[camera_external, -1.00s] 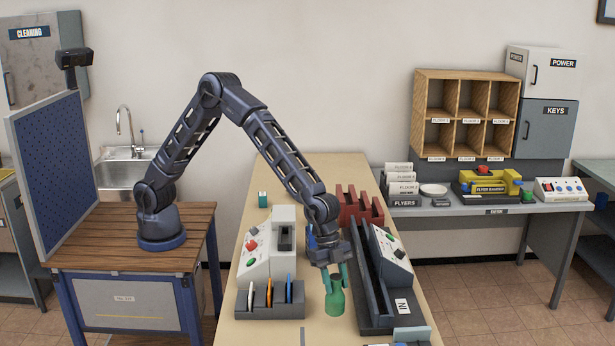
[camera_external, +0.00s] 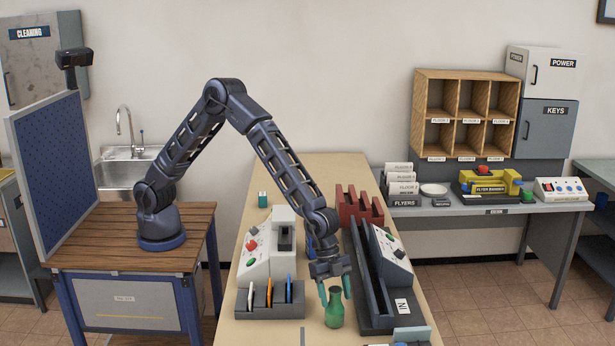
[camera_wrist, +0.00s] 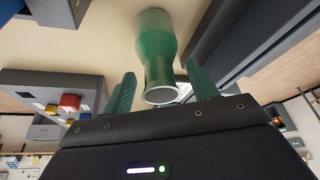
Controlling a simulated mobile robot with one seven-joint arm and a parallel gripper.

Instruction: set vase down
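The green vase (camera_external: 334,308) stands upright on the long beige table (camera_external: 262,333), between the card rack and the dark tray. My gripper (camera_external: 335,289) is above and around the top of the vase, with its two teal fingers spread apart. In the wrist view, the vase (camera_wrist: 157,45) sits between the open fingers (camera_wrist: 155,92), with a visible gap on each side. Its pale-rimmed mouth faces the gripper.
A dark rack with cards (camera_external: 270,312) stands to the left of the vase. A long dark tray (camera_external: 378,320) lies close on the right. A white machine with buttons (camera_external: 262,262) and a red holder (camera_external: 358,206) are farther back. Bare tabletop lies in front.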

